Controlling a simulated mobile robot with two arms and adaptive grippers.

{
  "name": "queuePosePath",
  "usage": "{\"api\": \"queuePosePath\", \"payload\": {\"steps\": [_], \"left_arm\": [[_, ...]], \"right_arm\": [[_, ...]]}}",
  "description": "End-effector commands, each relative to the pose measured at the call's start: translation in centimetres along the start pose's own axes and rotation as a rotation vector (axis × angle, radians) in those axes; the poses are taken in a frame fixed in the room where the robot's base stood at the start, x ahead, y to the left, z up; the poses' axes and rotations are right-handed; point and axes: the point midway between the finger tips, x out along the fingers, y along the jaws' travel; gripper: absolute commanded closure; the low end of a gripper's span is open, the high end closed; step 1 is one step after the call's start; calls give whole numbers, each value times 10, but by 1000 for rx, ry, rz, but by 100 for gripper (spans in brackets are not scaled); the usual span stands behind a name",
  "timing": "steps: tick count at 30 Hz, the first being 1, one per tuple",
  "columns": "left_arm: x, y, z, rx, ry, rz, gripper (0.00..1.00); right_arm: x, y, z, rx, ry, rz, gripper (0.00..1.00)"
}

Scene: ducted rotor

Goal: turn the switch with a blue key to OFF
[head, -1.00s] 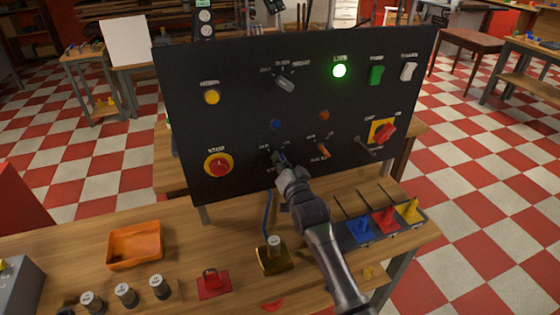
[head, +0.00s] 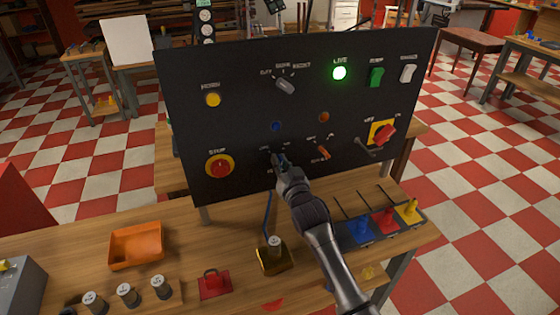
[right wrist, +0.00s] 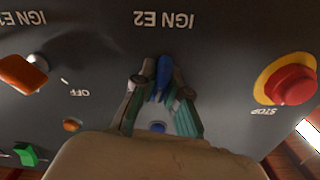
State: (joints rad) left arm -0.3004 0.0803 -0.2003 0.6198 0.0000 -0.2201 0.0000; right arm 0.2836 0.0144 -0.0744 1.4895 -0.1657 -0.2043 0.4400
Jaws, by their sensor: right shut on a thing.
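The black panel (head: 240,110) stands upright on the wooden bench. My right gripper (head: 279,159) is at its lower middle. In the right wrist view, which shows the panel upside down, my right gripper (right wrist: 162,92) is shut on the blue key (right wrist: 163,78), with a finger on each side of it. The label IGN E2 (right wrist: 164,19) stands by this switch. The fingers and wrist hide the switch's other markings, so I cannot read its position. A blue dot (head: 276,126) marks the panel above it. My left gripper is not in view.
An orange key switch (head: 322,151) is close to the right, also seen in the wrist view (right wrist: 22,73). A red stop button (head: 220,167) is to the left. A red-and-yellow rotary switch (head: 384,133) is farther right. The LIVE lamp (head: 340,73) glows green.

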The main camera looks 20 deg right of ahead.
Motion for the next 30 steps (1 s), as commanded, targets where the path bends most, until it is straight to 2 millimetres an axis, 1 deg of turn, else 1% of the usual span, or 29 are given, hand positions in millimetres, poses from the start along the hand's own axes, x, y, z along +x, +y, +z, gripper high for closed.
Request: {"api": "queuePosePath", "payload": {"steps": [18,24,30], "left_arm": [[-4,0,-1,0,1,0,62],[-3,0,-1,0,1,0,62],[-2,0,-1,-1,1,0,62]], "right_arm": [[0,-2,0,-583,0,-1,100],[0,-2,1,-742,1,0,100],[0,-3,1,-860,0,0,100]]}}
